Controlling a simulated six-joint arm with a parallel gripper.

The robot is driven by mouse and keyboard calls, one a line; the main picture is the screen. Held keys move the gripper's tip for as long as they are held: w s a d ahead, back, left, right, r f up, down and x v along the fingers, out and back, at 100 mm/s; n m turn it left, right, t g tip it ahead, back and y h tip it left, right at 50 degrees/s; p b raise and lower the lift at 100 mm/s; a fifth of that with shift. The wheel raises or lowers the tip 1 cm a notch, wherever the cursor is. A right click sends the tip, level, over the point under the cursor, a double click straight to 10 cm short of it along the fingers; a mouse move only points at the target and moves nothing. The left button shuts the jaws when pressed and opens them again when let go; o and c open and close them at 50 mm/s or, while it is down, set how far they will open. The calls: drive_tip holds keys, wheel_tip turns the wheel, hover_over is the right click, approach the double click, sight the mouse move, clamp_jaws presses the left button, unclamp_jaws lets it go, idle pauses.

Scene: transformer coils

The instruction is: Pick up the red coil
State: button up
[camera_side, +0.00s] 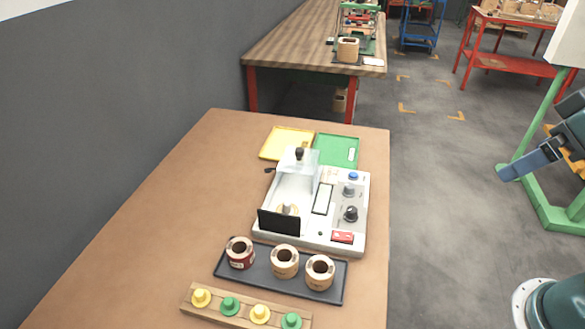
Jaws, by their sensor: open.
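The red coil (241,259) has a dark red band around its side and a tan top with a dark hole. It stands upright at the left end of a black tray (271,283) on the brown table. Two tan coils stand to its right on the tray, a middle one (285,262) and a right one (319,273). My gripper (512,172) is at the right edge, over the floor beyond the table, far from the coils. It is open, with nothing seen in it.
A white tester (333,216) with a clear cover, knobs and a red switch stands behind the coils. Yellow (282,143) and green (340,151) trays lie behind it. A wooden strip (244,318) with yellow and green pegs lies in front. The table's left side is clear.

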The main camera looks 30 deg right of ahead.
drive_tip(key=c, duration=0.8)
drive_tip(key=w+a+r+n+g+y, duration=0.15)
drive_tip(key=w+a+n, duration=0.4)
drive_tip(key=w, duration=0.55)
drive_tip(key=n+g+y, duration=0.3)
drive_tip(key=n+g, duration=0.1)
drive_tip(key=n, duration=0.8)
hover_over(249, 244)
drive_tip(key=d, duration=0.3)
wheel_tip(249, 244, down, 19)
drive_tip(key=shift+d+x, duration=0.2)
drive_tip(key=shift+x, duration=4.15)
